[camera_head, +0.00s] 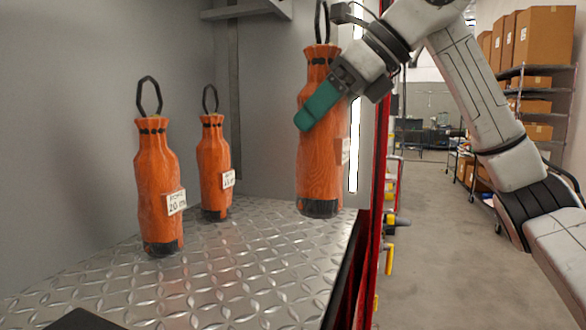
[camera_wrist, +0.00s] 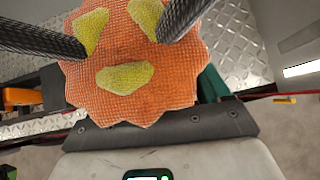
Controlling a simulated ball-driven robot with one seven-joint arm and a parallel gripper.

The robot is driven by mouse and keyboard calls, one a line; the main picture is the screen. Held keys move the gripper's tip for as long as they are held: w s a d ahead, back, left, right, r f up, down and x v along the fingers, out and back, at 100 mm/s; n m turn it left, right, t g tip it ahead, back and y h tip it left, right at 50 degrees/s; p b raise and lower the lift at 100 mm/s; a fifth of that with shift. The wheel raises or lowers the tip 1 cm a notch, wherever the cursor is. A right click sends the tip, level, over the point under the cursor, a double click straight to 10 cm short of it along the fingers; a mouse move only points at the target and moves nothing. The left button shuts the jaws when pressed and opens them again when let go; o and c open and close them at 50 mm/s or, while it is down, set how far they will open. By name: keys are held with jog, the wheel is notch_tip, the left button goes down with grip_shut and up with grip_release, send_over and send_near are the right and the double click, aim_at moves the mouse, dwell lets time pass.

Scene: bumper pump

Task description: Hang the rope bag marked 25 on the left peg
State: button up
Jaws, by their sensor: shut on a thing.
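My gripper (camera_head: 322,106) is shut on an orange rope bag (camera_head: 320,175), one teal finger across its upper body. The bag hangs upright, with its dark loop rising above the gripper, and its base appears above the metal floor. Its label (camera_head: 346,151) is edge-on and unreadable. In the wrist view the bag's scalloped orange top (camera_wrist: 150,95) and dark braided loop strands fill the upper middle. Another orange bag (camera_head: 158,190), marked 20 m, stands at left. A third orange bag (camera_head: 213,165) stands behind it; its label is too small to read surely. No peg is clearly visible.
The bags stand on a diamond-plate floor (camera_head: 235,270) inside a grey-walled compartment. A grey bracket (camera_head: 245,10) juts from the top of the wall. A red edge (camera_head: 376,150) bounds the right side. Beyond are shelves with cartons (camera_head: 545,35) and open floor.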

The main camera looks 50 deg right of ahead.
jog(key=w+d+f+p, duration=0.1)
jog(key=w+f+p, duration=0.1)
jog(key=w+f, duration=0.4)
notch_tip(320, 180, down, 3)
jog(key=shift+w+d+f, duration=0.2)
jog(key=shift+w+d, duration=0.05)
jog(key=shift+w, duration=0.1)
jog(key=shift+f, duration=0.2)
jog(key=o, duration=1.7)
jog(key=v, duration=0.3)
jog(key=b+v, duration=0.1)
jog(key=v, duration=0.3)
jog(key=b+v, duration=0.1)
jog(key=v, duration=0.2)
jog(key=shift+s+a+r, duration=0.2)
jog(key=shift+s+r, duration=0.05)
jog(key=shift+s, duration=0.15)
